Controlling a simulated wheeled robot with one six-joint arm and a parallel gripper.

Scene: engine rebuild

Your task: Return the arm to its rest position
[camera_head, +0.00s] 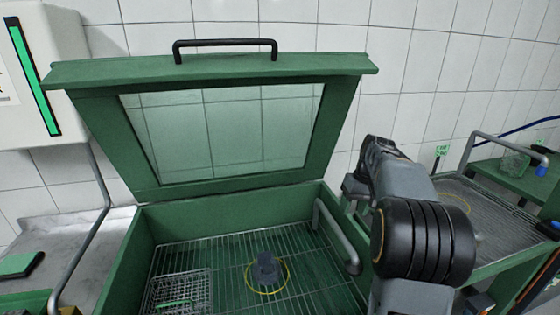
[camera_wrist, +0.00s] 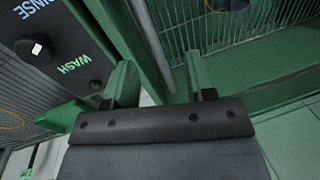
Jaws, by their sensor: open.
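My arm (camera_head: 420,235) rises at the right of the head view, beside the open green washer tub (camera_head: 128,275). In the wrist view my gripper (camera_wrist: 160,76) has its two fingers well apart with nothing held between them. It is over the tub's rim, close to a panel (camera_wrist: 70,45) marked RINSE and WASH. In the head view the fingers cannot be made out behind the arm.
The washer lid (camera_head: 215,185) stands raised. A grey part (camera_head: 266,270) sits within a yellow ring on the grate, beside a wire basket (camera_head: 180,291). A grey rail (camera_head: 335,237) lines the tub's right side. Another green-framed station (camera_head: 490,215) stands at right.

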